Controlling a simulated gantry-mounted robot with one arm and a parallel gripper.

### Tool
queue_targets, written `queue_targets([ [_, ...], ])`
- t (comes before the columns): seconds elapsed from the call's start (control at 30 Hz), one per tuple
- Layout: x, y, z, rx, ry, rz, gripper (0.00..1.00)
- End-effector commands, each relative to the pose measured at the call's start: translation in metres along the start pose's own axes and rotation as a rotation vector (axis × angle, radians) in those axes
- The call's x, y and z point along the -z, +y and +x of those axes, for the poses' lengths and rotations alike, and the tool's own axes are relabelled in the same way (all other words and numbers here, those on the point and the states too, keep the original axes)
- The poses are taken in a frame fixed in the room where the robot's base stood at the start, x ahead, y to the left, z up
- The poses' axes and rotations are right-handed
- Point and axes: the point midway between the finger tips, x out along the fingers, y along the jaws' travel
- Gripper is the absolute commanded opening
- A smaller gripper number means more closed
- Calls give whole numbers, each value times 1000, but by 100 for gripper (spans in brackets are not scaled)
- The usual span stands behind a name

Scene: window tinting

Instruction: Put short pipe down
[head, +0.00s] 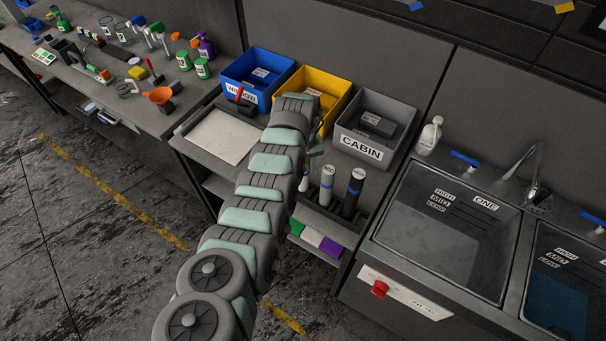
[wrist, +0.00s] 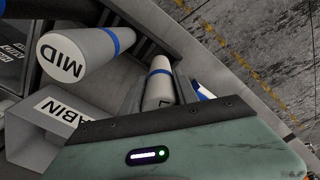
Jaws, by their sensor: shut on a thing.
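In the head view my arm covers the gripper, and two pipes (head: 327,183) (head: 355,187) stand upright in the rack (head: 322,212).
The grey CABIN bin (head: 362,150) stands behind the rack, beside the yellow bin (head: 335,85) and blue WINDOW bin (head: 232,92). A white board (head: 215,138) lies left of my arm. Sinks (head: 445,235) are at right. Folded cloths (head: 312,237) lie below the rack.

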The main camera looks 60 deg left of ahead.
Motion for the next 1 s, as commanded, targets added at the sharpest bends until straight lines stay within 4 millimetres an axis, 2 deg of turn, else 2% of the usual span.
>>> queue_targets([
  [0.17,0,0,6,0,0,-1,0],
  [0.43,-2,-1,37,4,-4,1,0],
  [0.87,-1,0,42,0,-1,-1,0],
  [0.9,-1,0,41,0,-1,-1,39],
  [1.0,-1,0,41,0,-1,-1,47],
])
